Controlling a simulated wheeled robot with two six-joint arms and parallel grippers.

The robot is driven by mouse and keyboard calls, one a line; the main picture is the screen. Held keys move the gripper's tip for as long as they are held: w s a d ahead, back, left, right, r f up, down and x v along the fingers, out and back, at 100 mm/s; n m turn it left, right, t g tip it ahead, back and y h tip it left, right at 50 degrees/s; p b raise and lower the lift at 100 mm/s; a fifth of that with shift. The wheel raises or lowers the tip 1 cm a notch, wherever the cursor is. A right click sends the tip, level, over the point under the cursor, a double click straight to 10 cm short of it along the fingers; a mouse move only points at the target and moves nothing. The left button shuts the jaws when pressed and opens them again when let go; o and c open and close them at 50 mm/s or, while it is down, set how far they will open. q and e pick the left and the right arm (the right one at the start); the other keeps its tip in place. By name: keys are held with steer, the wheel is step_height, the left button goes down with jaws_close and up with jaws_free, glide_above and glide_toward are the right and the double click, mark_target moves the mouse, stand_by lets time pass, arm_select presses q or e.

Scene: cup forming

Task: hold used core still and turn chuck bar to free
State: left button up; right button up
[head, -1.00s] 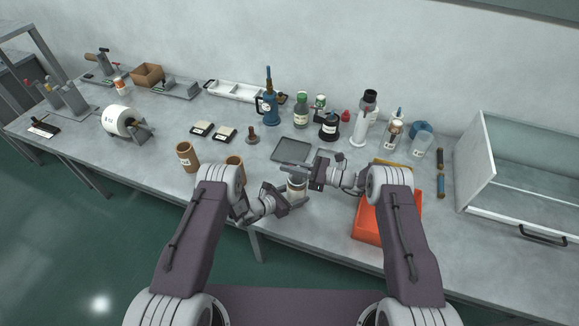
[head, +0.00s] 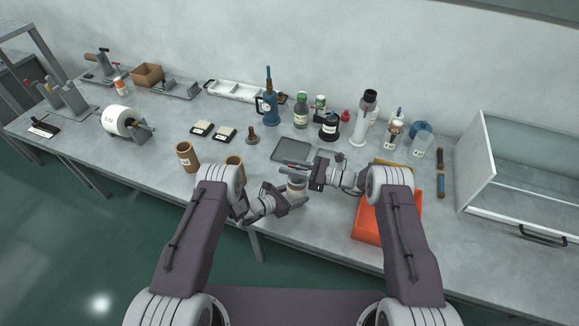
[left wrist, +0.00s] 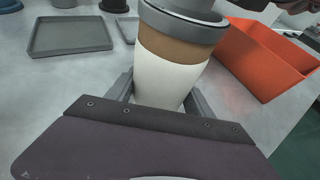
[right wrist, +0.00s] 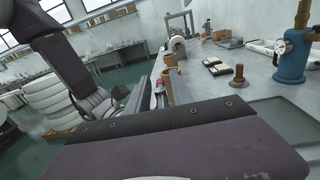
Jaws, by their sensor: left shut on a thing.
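My left gripper (head: 287,197) is shut on the core's white part, a finger on each side. My right gripper (head: 303,176) is beside and above the core's top, its fingers apart.
An orange bin (head: 369,222) stands right of the core. A grey tray (head: 291,150) lies behind it. Brown tubes (head: 188,157) stand to the left. Bottles and a blue torch (head: 268,106) stand at the back. An open-fronted cabinet (head: 520,180) is at the right.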

steer(key=shift+d, duration=0.1)
steer(key=v, duration=1.2)
steer(key=shift+f, duration=0.1)
steer(key=c, duration=0.7)
steer(key=shift+m, duration=0.9)
jaws_close()
steer(key=s+d+r+m+t+h, duration=0.15)
steer(key=s+m, duration=0.35)
steer(key=m, duration=0.6)
steer(key=s+d+r+m+t, duration=0.15)
steer(key=s+m, duration=0.25)
steer(key=m, duration=0.6)
steer(key=w+a+f, duration=0.2)
steer(key=w+a, duration=0.6)
steer(key=shift+a+t, duration=0.15)
steer(key=shift+t, duration=0.15)
